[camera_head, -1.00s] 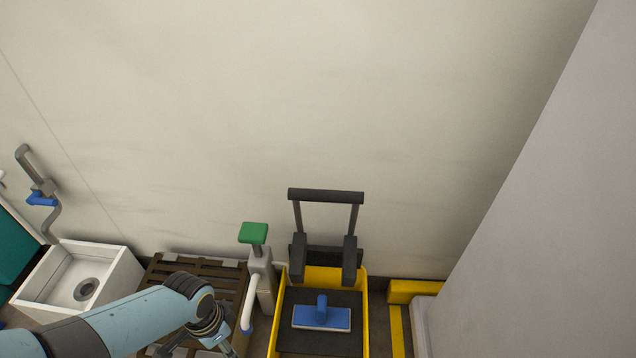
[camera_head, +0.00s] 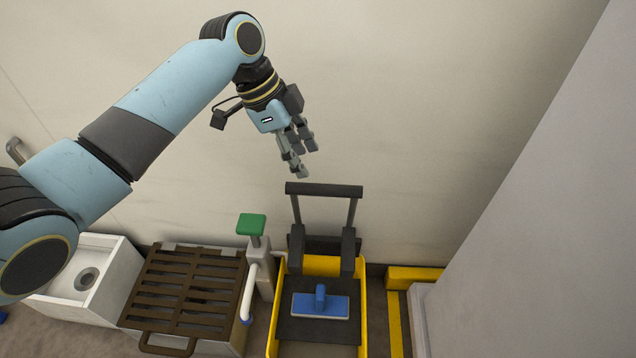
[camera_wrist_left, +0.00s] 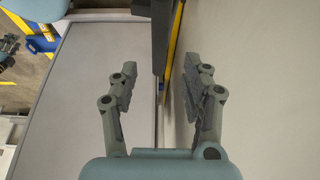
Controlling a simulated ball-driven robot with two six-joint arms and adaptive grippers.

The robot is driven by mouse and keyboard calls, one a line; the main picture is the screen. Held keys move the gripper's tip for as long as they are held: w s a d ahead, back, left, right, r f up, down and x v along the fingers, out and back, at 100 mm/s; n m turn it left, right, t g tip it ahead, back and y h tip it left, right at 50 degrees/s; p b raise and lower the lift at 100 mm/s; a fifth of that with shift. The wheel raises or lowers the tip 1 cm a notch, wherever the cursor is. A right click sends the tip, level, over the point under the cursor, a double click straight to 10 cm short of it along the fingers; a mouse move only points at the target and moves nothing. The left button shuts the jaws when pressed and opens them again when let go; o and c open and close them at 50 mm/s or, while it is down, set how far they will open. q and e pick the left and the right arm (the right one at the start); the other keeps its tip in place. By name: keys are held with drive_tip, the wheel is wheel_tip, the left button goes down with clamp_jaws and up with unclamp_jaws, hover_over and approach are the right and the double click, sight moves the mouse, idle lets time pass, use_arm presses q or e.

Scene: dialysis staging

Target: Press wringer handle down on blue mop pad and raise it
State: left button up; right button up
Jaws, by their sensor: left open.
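The wringer handle (camera_head: 324,190) is a dark bar on two uprights, standing raised at the back of the yellow bucket (camera_head: 363,320). The blue mop pad (camera_head: 320,305) lies flat on the dark surface inside the bucket, below and in front of the handle. My left gripper (camera_head: 305,160) is open and empty, just above the handle's left end in the head view, apart from it in the picture. In the left wrist view, a dark bar, apparently the handle (camera_wrist_left: 161,38), shows beyond and between the spread fingers (camera_wrist_left: 160,85). My right gripper is not in view.
A green-topped post (camera_head: 251,224) stands left of the bucket. A brown slatted grate (camera_head: 190,290) and a white sink (camera_head: 85,278) are farther left. A pale wall lies behind; a large grey panel (camera_head: 530,210) bounds the right side.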

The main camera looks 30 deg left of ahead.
sight(319, 186)
use_arm(q)
drive_tip(key=b+x, duration=0.2)
drive_tip(key=x, duration=0.6)
drive_tip(key=shift+f, duration=0.15)
drive_tip(key=shift+c, duration=0.4)
clamp_jaws()
